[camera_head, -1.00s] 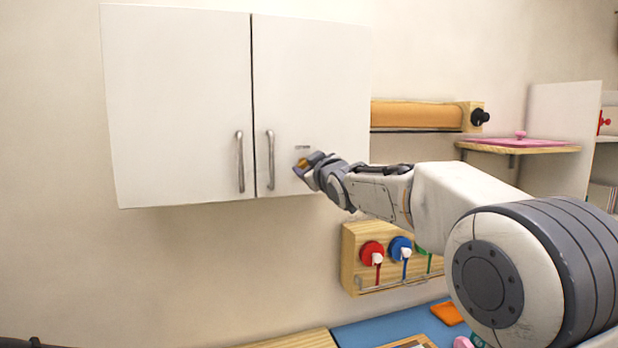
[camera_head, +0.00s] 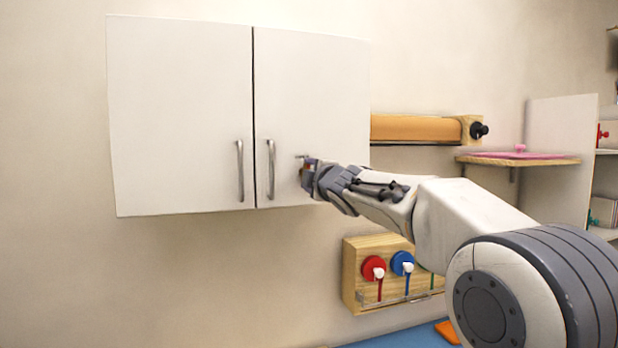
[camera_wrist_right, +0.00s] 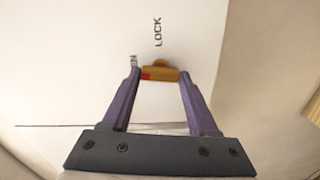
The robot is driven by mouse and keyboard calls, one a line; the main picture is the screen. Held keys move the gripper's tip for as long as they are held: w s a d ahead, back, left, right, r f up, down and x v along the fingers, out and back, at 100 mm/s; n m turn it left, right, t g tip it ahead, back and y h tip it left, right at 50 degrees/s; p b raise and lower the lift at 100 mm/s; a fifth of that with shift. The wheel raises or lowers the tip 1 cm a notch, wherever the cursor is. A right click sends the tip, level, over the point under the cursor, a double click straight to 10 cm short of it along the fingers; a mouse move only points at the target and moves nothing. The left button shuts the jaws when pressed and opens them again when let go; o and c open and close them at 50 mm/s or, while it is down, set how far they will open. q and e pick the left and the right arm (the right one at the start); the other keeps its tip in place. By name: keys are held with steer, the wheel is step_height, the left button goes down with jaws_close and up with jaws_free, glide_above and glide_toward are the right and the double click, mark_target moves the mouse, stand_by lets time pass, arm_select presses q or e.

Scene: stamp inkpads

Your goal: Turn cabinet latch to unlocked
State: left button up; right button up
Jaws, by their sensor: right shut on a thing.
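The white two-door cabinet (camera_head: 185,110) hangs on the wall. Its brass latch (camera_wrist_right: 160,73), with a red mark at one end, is on the right door (camera_head: 312,95). My right gripper (camera_wrist_right: 161,74) has its two fingers on either side of the latch, shut on it. In the head view the right gripper (camera_head: 308,172) is against the door, right of the handles, and mostly hides the latch. In the wrist view the word LOCK (camera_wrist_right: 158,32) is printed beyond the latch; a second label (camera_wrist_right: 134,61) is partly hidden by a finger. My left gripper is out of view.
Two metal handles (camera_head: 270,169) flank the door gap. Right of the cabinet are an orange roll (camera_head: 415,128) and a small shelf (camera_head: 518,160). A wooden rack with red and blue discs (camera_head: 360,256) is below my right arm. The wall left of the cabinet is clear.

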steer(key=shift+n, duration=0.9)
steer(key=o, duration=1.4)
steer(key=shift+s, duration=0.1)
steer(key=b+v, duration=0.2)
steer(key=v, duration=0.8)
steer(key=shift+s+d+b, duration=0.1)
steer(key=shift+b, duration=0.25)
